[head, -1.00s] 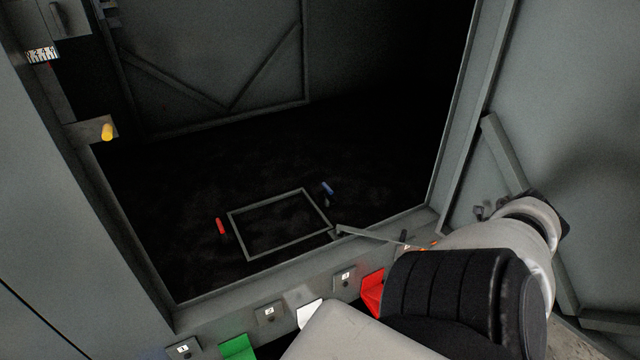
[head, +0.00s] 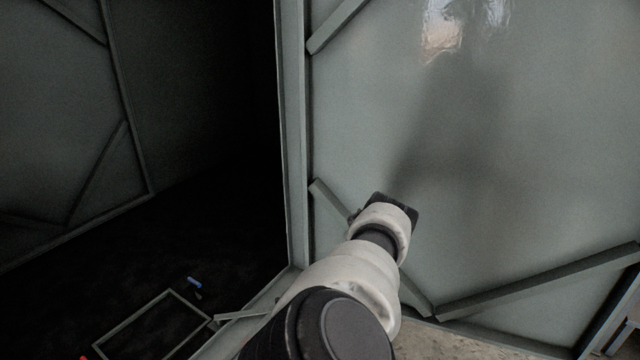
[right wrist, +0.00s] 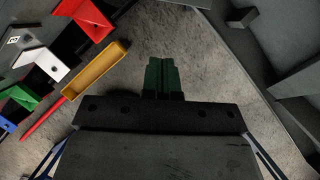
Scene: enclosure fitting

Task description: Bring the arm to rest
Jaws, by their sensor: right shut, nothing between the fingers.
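My right arm reaches up from the bottom of the head view, its white and black links ending in a dark wrist (head: 395,208) in front of the grey door panel (head: 500,150). The fingers there are hidden behind the wrist. In the right wrist view my right gripper (right wrist: 161,76) shows two dark green fingers lying together, with nothing between them. They are over a rough grey floor (right wrist: 190,50). My left gripper is not in view.
The dark enclosure opening is at the left of the head view, with a rectangular outline (head: 150,325) and a blue piece (head: 194,282) on its floor.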

